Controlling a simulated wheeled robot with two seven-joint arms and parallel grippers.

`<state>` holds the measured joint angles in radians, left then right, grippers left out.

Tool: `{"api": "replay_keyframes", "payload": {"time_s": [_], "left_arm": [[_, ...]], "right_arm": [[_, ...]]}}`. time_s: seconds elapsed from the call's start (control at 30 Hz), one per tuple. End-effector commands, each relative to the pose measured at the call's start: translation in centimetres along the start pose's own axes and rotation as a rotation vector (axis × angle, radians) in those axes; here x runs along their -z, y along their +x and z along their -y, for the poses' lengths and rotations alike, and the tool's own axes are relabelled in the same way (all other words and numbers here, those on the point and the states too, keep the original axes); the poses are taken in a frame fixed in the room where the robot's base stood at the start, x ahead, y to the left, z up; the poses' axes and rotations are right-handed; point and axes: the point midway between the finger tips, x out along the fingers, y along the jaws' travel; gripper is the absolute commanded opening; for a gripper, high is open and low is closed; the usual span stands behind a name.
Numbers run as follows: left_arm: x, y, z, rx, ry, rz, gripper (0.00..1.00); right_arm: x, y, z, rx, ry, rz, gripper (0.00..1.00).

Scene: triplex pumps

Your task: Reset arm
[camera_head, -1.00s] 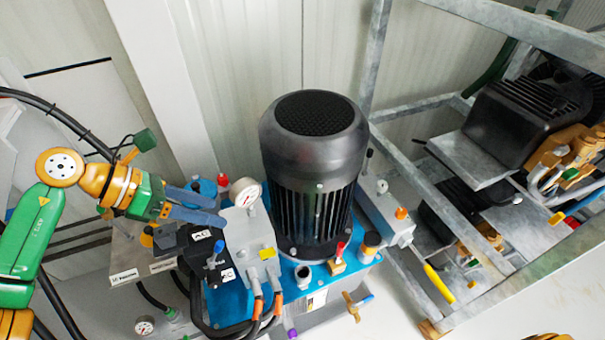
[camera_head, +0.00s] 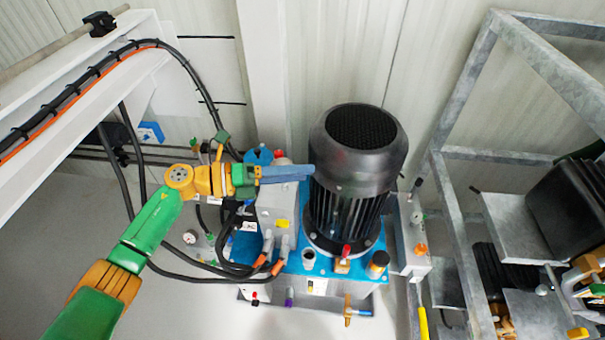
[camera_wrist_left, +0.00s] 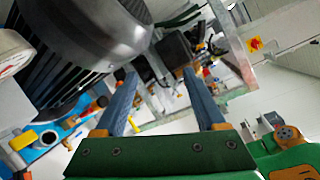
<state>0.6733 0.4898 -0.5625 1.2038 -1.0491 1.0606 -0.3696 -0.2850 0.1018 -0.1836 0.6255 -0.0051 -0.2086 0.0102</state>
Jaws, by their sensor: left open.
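My left arm comes in from the left in the head view, green and orange. Its left gripper (camera_head: 290,174) has blue-grey fingers pointing right, in front of or beside the black motor (camera_head: 352,170); I cannot tell whether it touches. In the left wrist view the two fingers (camera_wrist_left: 160,100) stand apart with nothing between them, so the gripper is open and empty. The motor also shows in the left wrist view (camera_wrist_left: 85,35), at the upper left beside the fingers.
The motor stands on a blue pump base (camera_head: 310,262) with valves, hoses and coloured caps. A grey metal frame (camera_head: 452,200) with machinery stands at the right. A white beam with black cables (camera_head: 95,82) crosses the upper left. Pale floor (camera_head: 190,310) is clear at lower left.

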Motion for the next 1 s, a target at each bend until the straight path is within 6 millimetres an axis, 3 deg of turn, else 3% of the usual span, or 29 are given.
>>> {"api": "replay_keyframes", "payload": {"time_s": [0.43,0.53,0.57,0.6,0.67,0.7,0.77,0.8,0.87,0.9,1.0], "left_arm": [[-0.1,0.0,-0.1,0.003,-0.021,0.015,0.72],[-1.4,-0.4,-2.0,0.027,-0.303,0.220,0.72],[-1.6,-1.1,-3.8,0.025,-0.474,0.344,0.72],[-1.0,-2.6,-7.1,0.007,-0.705,0.510,0.72],[1.8,-5.1,-12.3,-0.047,-1.014,0.735,0.72],[4.6,-6.8,-15.2,-0.094,-1.188,0.863,0.72],[9.6,-9.3,-18.7,-0.174,-1.413,1.031,0.72],[13.3,-10.9,-20.3,-0.233,-1.550,1.134,0.72],[19.3,-13.0,-21.9,-0.328,-1.735,1.278,0.72],[23.4,-14.3,-22.4,-0.398,-1.846,1.367,0.72],[33.0,-17.0,-21.7,-0.568,-2.081,1.566,0.72]], "right_arm": [[0.2,-0.2,0.0,0.000,0.000,-0.003,0.00],[0.4,-2.1,-0.1,0.001,-0.001,-0.003,0.00],[0.5,-3.1,-0.1,0.001,-0.001,-0.002,0.00],[0.6,-4.2,-0.1,0.002,-0.003,-0.001,0.00],[0.7,-5.3,0.0,0.005,-0.004,0.001,0.00],[0.7,-5.8,0.1,0.007,-0.005,0.003,0.00],[0.6,-6.6,0.3,0.011,-0.006,0.007,0.00],[0.5,-7.0,0.5,0.013,-0.007,0.011,0.00],[0.2,-7.7,0.8,0.018,-0.007,0.019,0.00],[0.0,-8.1,1.0,0.022,-0.007,0.023,0.00],[-0.2,-9.0,1.4,0.031,-0.008,0.030,0.00]]}}
